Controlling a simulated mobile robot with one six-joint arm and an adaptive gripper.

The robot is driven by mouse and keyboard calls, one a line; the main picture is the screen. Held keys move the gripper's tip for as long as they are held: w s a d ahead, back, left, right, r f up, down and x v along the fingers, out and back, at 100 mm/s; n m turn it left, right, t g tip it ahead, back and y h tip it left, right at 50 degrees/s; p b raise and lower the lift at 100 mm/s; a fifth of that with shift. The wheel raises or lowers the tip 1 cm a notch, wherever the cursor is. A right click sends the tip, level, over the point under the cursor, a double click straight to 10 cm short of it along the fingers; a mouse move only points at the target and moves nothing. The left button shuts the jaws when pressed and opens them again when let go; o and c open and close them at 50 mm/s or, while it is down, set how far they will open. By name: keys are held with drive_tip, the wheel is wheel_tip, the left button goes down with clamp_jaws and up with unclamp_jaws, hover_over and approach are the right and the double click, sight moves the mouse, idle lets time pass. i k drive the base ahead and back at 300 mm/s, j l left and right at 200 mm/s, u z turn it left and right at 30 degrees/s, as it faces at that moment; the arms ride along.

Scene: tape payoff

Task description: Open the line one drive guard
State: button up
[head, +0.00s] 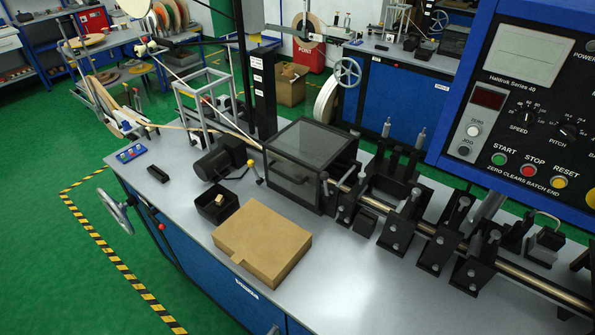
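A black-framed guard box with dark see-through panels (314,143) stands on the near machine bench, around the middle of the head view. Its top panel lies flat on the frame, so it looks closed. Dark parts show faintly inside, but I cannot make them out. No legible label on it says which line it belongs to. A steel shaft (348,177) leaves its right side. A small lever with a yellow knob (250,163) stands just left of it. My gripper is not in view.
A tan carton (262,241) and a black open bin (217,203) lie in front of the guard. A dark motor (214,163) sits to its left. Roller stands (398,228) line the shaft rightward. A large control panel (520,110) fills the upper right. Bench front (345,300) is clear.

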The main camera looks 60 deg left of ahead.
sight(295, 157)
drive_tip(key=u, duration=2.4)
drive_tip(key=i+u, duration=0.3)
drive_tip(key=u, duration=0.15)
drive_tip(key=i+l+u, duration=0.15)
drive_tip(key=i+u, duration=0.15)
drive_tip(key=u, duration=0.15)
